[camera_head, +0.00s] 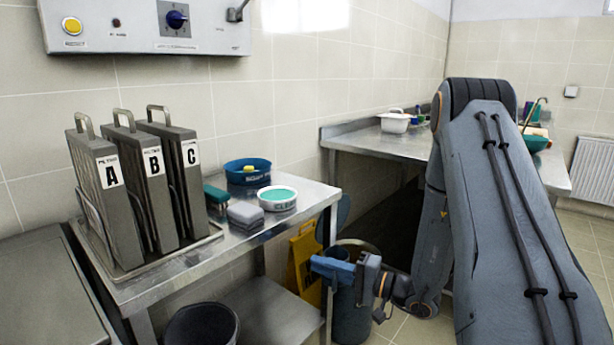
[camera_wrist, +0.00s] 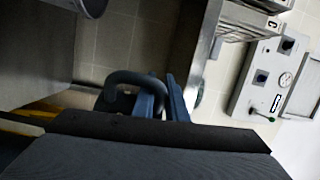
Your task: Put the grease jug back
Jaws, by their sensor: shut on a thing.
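My gripper (camera_head: 333,269) has blue fingers and reaches left, low in front of the steel table's right end. It also shows in the wrist view (camera_wrist: 160,98), where it is shut on a dark grey looped handle (camera_wrist: 130,77), which I take to be the grease jug's. The jug's body is not clear in the wrist view. In the head view a dark blue-grey cylinder (camera_head: 350,318) stands below and behind the fingers; I cannot tell whether it is the jug or a floor bin.
The steel table (camera_head: 178,272) carries filters A (camera_head: 110,205), B (camera_head: 155,200) and C (camera_head: 190,185), a blue bowl (camera_head: 247,178), a white tub (camera_head: 277,204) and a grey sponge (camera_head: 245,215). A yellow floor sign (camera_head: 303,262) and dark bin (camera_head: 203,328) stand low. Another counter (camera_head: 375,139) is behind.

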